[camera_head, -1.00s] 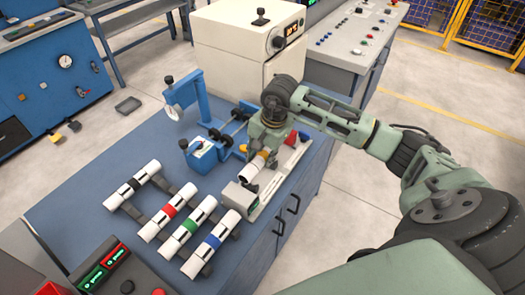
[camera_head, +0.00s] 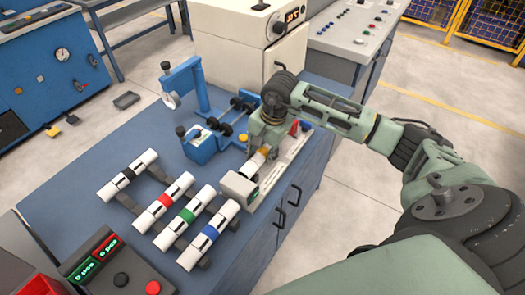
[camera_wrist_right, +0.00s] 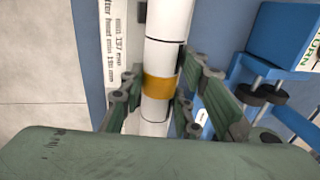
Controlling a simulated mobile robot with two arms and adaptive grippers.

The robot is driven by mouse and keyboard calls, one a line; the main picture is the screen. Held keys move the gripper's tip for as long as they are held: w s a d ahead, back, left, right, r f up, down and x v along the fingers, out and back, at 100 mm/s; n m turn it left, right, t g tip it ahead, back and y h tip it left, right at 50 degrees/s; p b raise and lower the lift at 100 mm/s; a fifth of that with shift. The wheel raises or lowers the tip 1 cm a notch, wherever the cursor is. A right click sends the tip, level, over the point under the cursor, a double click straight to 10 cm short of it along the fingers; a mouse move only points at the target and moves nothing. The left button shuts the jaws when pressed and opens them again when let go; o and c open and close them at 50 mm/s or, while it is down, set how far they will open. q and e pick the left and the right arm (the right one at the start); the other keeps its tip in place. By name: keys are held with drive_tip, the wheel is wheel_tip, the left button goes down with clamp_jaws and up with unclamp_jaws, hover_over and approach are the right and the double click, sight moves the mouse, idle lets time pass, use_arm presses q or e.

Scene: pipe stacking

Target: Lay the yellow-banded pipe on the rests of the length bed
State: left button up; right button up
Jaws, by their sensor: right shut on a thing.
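The yellow-banded pipe is white with a yellow band (camera_wrist_right: 158,88). My right gripper (camera_wrist_right: 154,100) is shut on it around the band in the right wrist view. In the head view my right gripper (camera_head: 264,142) hangs over the length bed, and the pipe's white near end (camera_head: 252,166) sticks out below it. The length bed (camera_head: 238,188) is a long pale strip with a grey block at its near end, along the table's right edge. The pipe runs roughly along the bed. My gripper hides the rests, and I cannot tell whether the pipe touches them. My left gripper is out of view.
Pipes with black (camera_head: 127,174), red (camera_head: 165,200), green (camera_head: 187,215) and blue (camera_head: 209,231) bands lie on a dark rack left of the bed. A blue fixture (camera_head: 203,145) stands close left of my gripper. A white oven-like box (camera_head: 245,45) stands behind.

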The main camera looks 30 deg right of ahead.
drive_tip(key=shift+f+b, duration=0.35)
drive_tip(key=shift+b, duration=0.05)
drive_tip(key=o, duration=1.3)
drive_tip(key=shift+r, duration=0.25)
drive_tip(key=r, duration=0.3)
drive_tip(key=s+r, duration=0.1)
drive_tip(key=r, duration=0.3)
drive_tip(key=s+d+r, duration=0.1)
drive_tip(key=r, duration=0.3)
drive_tip(key=shift+s+r, duration=0.1)
drive_tip(key=shift+r, duration=0.05)
